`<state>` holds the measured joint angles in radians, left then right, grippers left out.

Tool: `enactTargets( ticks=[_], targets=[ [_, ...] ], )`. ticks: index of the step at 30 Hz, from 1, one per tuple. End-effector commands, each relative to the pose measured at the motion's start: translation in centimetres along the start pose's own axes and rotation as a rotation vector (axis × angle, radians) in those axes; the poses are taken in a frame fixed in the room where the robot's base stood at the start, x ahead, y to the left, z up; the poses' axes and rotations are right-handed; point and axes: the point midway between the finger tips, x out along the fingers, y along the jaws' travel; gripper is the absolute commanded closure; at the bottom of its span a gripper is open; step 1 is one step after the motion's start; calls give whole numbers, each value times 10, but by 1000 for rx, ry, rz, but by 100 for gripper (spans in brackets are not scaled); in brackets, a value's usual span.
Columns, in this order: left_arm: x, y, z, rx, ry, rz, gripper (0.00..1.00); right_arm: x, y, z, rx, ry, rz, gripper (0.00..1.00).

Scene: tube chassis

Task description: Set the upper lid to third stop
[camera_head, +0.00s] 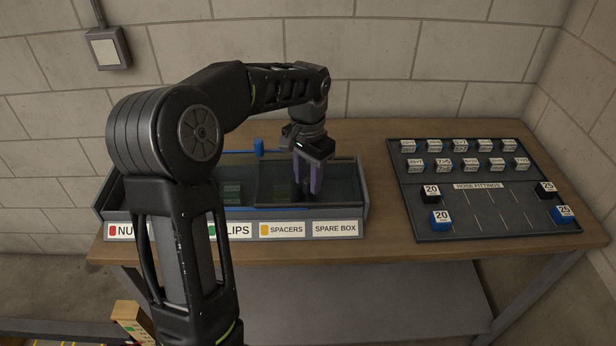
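A long grey case (365,205) with clear sliding lids stands on the bench. A dark-framed lid panel (272,183) covers its right part and seems to be the upper one. Another panel with blue edges and a blue knob (259,147) shows left of and behind it. My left gripper (308,190) points down over the dark-framed panel, its purple fingers a small gap apart. Something dark shows low between the fingers; I cannot tell whether they grip it. My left arm hides the case's left-middle part. My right gripper is not in view.
The case front has labels including SPACERS (282,230) and SPARE BOX (335,229). A dark hose-fittings board (475,225) with small blocks lies to the right on the wooden bench (385,250). A block wall stands behind, carrying a switch box (107,50).

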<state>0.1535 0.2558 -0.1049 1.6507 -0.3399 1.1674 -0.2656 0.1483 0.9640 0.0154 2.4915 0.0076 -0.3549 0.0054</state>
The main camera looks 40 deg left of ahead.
Motion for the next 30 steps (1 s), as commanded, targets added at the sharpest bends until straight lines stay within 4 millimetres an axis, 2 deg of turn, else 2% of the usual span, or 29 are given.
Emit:
enactTargets(
  ticks=[1,12,30],
  targets=[
    [0,0,0,0,0,0,72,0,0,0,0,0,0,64],
    [0,0,0,0,0,0,100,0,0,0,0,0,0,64],
    [-1,0,0,0,1,0,100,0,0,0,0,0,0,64]
  ],
)
